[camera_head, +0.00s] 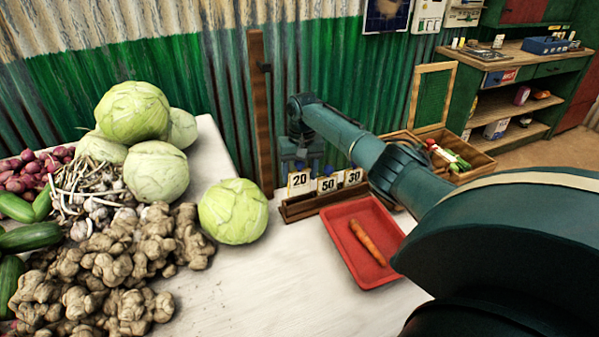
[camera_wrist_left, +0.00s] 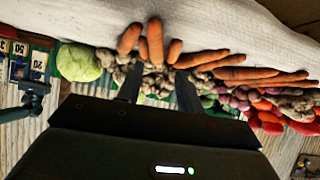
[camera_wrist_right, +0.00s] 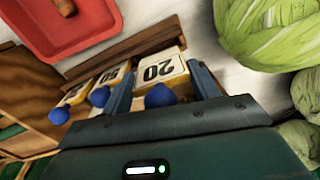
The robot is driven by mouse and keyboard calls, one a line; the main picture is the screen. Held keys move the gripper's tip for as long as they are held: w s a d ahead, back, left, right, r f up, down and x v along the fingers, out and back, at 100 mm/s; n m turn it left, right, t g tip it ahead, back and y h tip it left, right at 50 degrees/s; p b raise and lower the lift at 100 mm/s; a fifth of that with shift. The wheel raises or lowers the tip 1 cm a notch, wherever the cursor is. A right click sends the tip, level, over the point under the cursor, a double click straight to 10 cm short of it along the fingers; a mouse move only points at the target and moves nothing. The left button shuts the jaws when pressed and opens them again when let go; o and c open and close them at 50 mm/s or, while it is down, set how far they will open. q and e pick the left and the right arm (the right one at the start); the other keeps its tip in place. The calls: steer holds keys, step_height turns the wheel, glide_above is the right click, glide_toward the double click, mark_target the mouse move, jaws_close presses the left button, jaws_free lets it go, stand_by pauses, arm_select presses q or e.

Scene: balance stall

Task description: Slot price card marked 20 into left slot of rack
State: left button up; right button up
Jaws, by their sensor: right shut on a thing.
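The white price card marked 20 (camera_head: 299,181) has a blue knob and stands upright at the left end of the wooden rack (camera_head: 312,207). My right gripper (camera_wrist_right: 162,88) is shut on this card, with one finger at each side of it and the knob (camera_wrist_right: 159,96) between them. I cannot tell whether the card's lower edge is fully down in the left slot. Cards marked 50 (camera_head: 327,184) and 30 (camera_head: 353,177) stand to its right in the rack. My left gripper (camera_wrist_left: 158,92) is open and empty, seen only in the left wrist view.
A red tray (camera_head: 343,250) with a carrot (camera_head: 367,242) lies in front of the rack. A cabbage (camera_head: 233,211) sits close to the rack's left. Ginger (camera_head: 105,265) and more vegetables fill the left. The white table's front middle (camera_head: 250,300) is clear.

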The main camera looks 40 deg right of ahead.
steer(key=shift+f, duration=0.15)
steer(key=shift+f+b, duration=0.4)
steer(key=shift+f, duration=0.15)
arm_select(q)
steer(key=shift+w+d+f+b, duration=0.15)
steer(key=shift+w+f+b, duration=0.1)
steer(key=shift+b, duration=0.15)
arm_select(e)
steer(key=shift+f, duration=0.8)
arm_select(q)
steer(key=shift+s, duration=0.15)
arm_select(e)
steer(key=shift+r, duration=0.1)
